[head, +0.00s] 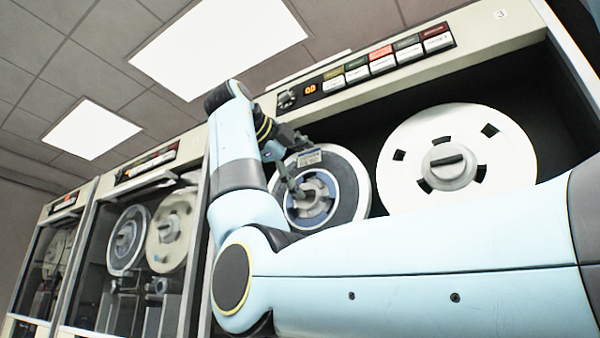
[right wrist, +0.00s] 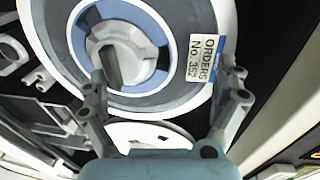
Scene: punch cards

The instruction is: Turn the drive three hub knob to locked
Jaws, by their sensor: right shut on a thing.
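The nearest cabinet, marked 3, holds two reels. Its left reel (head: 348,178) has a white-and-blue face, a dark tape ring and a grey hub knob (head: 315,201). In the right wrist view this knob (right wrist: 118,58) shows a dark slot, and the reel bears a label, ORDERS No 352 (right wrist: 207,60). My right gripper (head: 297,165) is at this reel. Its fingers (right wrist: 165,88) are spread, one beside the knob and one by the label at the rim; it is shut on the reel, though the contacts are partly hidden. My left gripper is not in view.
The white right reel (head: 497,145) has its own grey knob (head: 450,165). Coloured buttons (head: 381,57) line the panel above. Cabinet edges frame the opening closely. More tape cabinets (head: 130,245) stand at the left. My right arm covers the lower part of the opening.

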